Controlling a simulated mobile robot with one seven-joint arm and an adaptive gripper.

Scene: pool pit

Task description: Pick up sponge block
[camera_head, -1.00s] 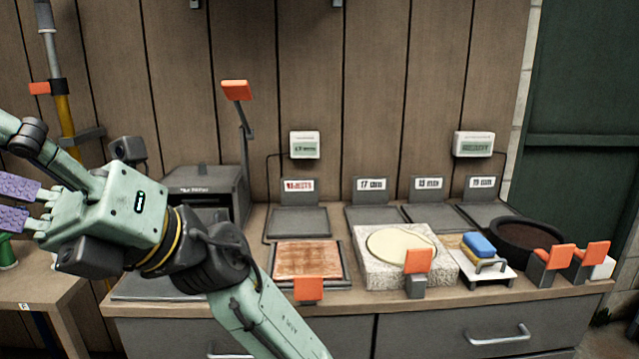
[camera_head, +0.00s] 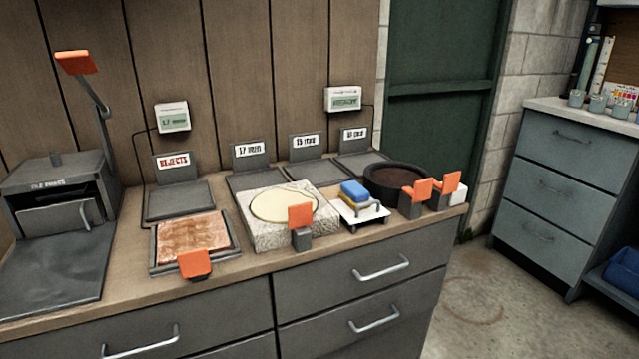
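A small block with a blue top (camera_head: 355,190), which looks like the sponge block, rests on a small white tray with a handle (camera_head: 372,216) near the right end of the counter. A yellowish piece shows under or beside the blue part; I cannot tell whether it belongs to the same block. My gripper and arm are out of view, so the gripper's state and distance from the block are hidden.
A stone slab with a pale disc (camera_head: 250,238) stands left of the tray. A dark round bowl (camera_head: 378,172) stands behind right. Orange-topped grey holders (camera_head: 300,217) line the front edge. Open floor (camera_head: 480,320) lies right of the counter, before a grey drawer cabinet (camera_head: 545,190).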

